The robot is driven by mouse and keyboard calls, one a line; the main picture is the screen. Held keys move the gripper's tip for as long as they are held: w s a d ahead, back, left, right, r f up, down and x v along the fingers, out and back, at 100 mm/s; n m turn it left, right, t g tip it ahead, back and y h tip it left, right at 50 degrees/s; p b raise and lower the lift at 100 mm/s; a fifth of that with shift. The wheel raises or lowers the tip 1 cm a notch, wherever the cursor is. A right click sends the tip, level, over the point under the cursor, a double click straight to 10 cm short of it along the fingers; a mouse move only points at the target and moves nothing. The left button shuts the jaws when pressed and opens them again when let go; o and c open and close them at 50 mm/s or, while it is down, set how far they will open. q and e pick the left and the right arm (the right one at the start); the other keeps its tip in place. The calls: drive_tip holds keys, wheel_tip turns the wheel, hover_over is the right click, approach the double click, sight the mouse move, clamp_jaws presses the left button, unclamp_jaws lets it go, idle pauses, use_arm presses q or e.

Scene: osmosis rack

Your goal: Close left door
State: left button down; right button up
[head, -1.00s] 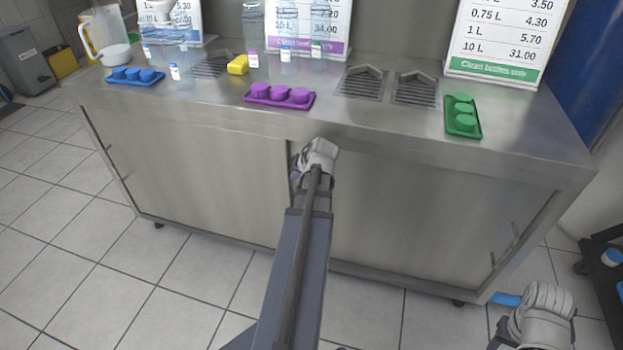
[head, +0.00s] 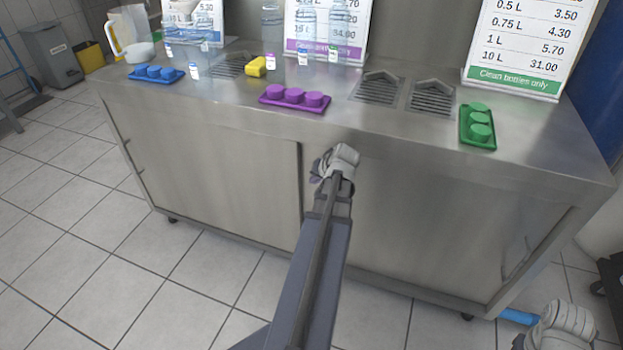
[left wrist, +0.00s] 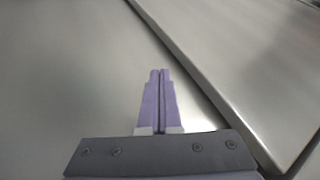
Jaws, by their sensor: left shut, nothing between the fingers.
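The left door (head: 215,180) is a flat steel panel on the front of the steel cabinet. Its right edge shows as a dark upright line just left of my left gripper (head: 338,163). The right door (head: 430,225) fills the front to the right. My left gripper is at the upper middle of the front; its fingertips are hidden in the head view. In the left wrist view its purple fingers (left wrist: 160,75) are shut and empty over a steel panel, with a raised panel edge to their right. Contact cannot be told. My right gripper (head: 560,325) is partly visible, fingers unclear.
A blue piece (head: 517,315) is beside my right gripper. The tiled floor (head: 90,230) at left is clear.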

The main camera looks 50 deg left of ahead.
use_arm(q)
drive_tip(key=p+v, duration=0.8)
drive_tip(key=v, duration=0.2)
drive_tip(key=shift+w+d, duration=0.2)
drive_tip(key=shift+d, duration=0.15)
drive_tip(key=w+d+r+m+h+p, duration=0.1)
drive_tip(key=w+d+r+m+p, duration=0.2)
drive_tip(key=d, duration=0.5)
drive_tip(key=w+d+r+m+t+h+p, duration=0.1)
drive_tip(key=w+d+r+p, duration=0.1)
drive_tip(key=d+r+p, duration=0.35)
drive_tip(key=w+d+r+m+h+p, duration=0.1)
drive_tip(key=w+d+r+h+p, duration=0.3)
drive_tip(key=d, duration=0.7)
drive_tip(key=s+d+r+m+p, duration=0.2)
drive_tip(key=d+p, duration=0.2)
drive_tip(key=d, duration=0.4)
drive_tip(key=s+d+r+m+g+p, duration=0.1)
drive_tip(key=s+d+r+m+p, duration=0.1)
drive_tip(key=d, duration=0.6)
drive_tip(key=s+d+r+m+p, duration=0.2)
drive_tip(key=d+p, duration=0.3)
drive_tip(key=d, duration=0.4)
drive_tip(key=shift+s+r+m+g+p, duration=0.4)
drive_tip(key=shift+s+r, duration=0.3)
drive_tip(key=shift+r, duration=0.05)
drive_tip(key=shift+a, duration=0.15)
